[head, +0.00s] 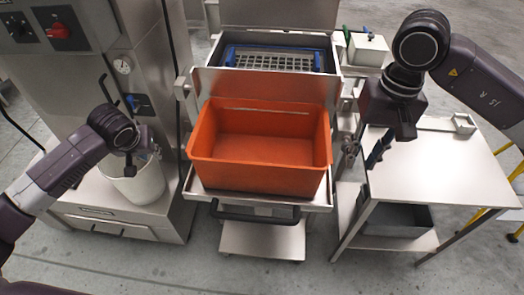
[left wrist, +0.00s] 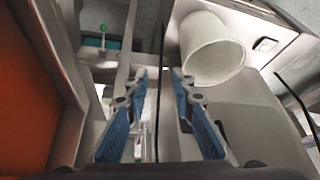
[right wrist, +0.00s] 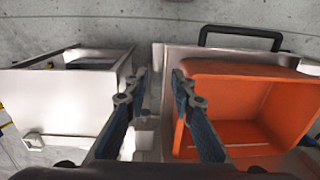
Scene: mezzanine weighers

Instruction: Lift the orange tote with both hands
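The orange tote (head: 255,180) sits upright and open-topped on a metal platform (head: 325,198) in the middle of the head view. It looks empty. My left gripper (head: 131,170) is left of the tote, over the white bucket, apart from it. In the left wrist view its fingers (left wrist: 159,75) are open and empty, with the tote's side (left wrist: 22,100) at the left edge. My right gripper (head: 377,155) is right of the tote, apart from it. In the right wrist view its fingers (right wrist: 159,73) are open and empty, just beside the tote's wall (right wrist: 235,69).
A white bucket (head: 135,183) stands left on the steel machine's base. A metal side table (head: 440,170) stands right. Behind the tote are an upright metal panel (head: 265,84) and a blue-edged grate (head: 270,60). A black handle (head: 255,214) juts out at the front.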

